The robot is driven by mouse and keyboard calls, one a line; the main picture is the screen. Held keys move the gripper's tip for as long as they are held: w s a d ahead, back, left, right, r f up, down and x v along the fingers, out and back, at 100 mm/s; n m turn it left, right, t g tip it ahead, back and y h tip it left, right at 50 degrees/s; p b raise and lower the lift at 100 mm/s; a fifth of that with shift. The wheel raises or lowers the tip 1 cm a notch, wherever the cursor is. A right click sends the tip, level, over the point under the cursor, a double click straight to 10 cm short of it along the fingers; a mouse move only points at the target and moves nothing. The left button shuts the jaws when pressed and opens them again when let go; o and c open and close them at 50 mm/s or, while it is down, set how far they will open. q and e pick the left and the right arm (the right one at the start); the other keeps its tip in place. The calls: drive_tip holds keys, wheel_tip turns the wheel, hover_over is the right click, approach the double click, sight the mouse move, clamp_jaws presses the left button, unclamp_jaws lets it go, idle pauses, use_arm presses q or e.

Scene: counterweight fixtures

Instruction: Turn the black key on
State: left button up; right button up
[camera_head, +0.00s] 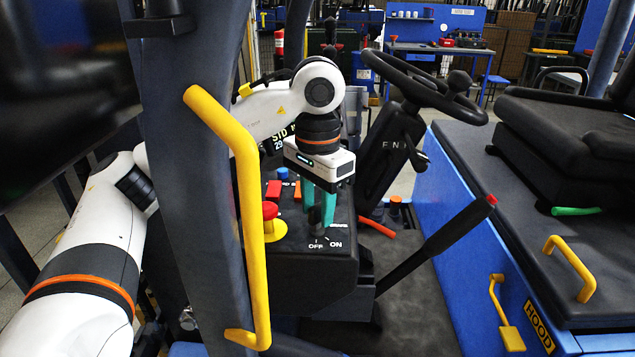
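The black key (315,217) stands on the dark control panel, above the printed OFF and ON labels. My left gripper (318,205) reaches down over the panel from a white and black wrist. Its two teal fingers are apart, one on either side of the key, at the key's height. I cannot tell whether they touch it. The fingers partly hide the key, so its exact turn is hard to read. My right gripper is not in view.
A red mushroom button (269,210) on a yellow base stands left of the key. A yellow grab handle (245,200) rises in front of my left arm. The steering wheel (425,85) and a long black lever (440,243) with a red tip are to the right.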

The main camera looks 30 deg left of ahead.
sight(317, 205)
use_arm(q)
wheel_tip(317, 205, up, 12)
drive_tip(key=p, duration=0.2)
drive_tip(key=shift+p, duration=0.4)
drive_tip(key=shift+f, duration=0.15)
